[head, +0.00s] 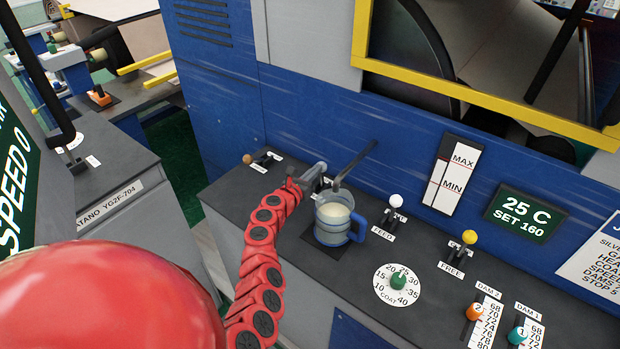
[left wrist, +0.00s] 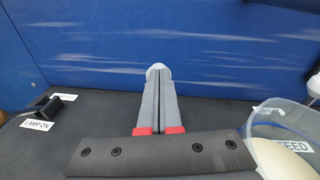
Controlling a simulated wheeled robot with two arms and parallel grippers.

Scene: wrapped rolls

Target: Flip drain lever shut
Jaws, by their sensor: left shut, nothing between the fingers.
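My left gripper (head: 318,168) reaches over the grey console, just behind and left of a blue-handled clear jug (head: 333,222) of pale liquid. In the left wrist view its two grey fingers (left wrist: 160,78) are shut together, pointing at the blue wall. A small pale rounded thing (left wrist: 155,68) shows just beyond the fingertips; I cannot tell what it is, or whether they touch it. A dark slanted bar (head: 358,158) rises behind the jug, close to the gripper. I cannot tell if it is the drain lever, and I read no drain label. My right gripper is out of view.
The brown-knobbed lamp lever (head: 248,159) is left of my gripper. A white-knobbed feed lever (head: 395,201) and a yellow-knobbed lever (head: 469,237) stand right of the jug. The blue machine wall (head: 300,105) closes the console's back. A green dial (head: 398,281) sits in front.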

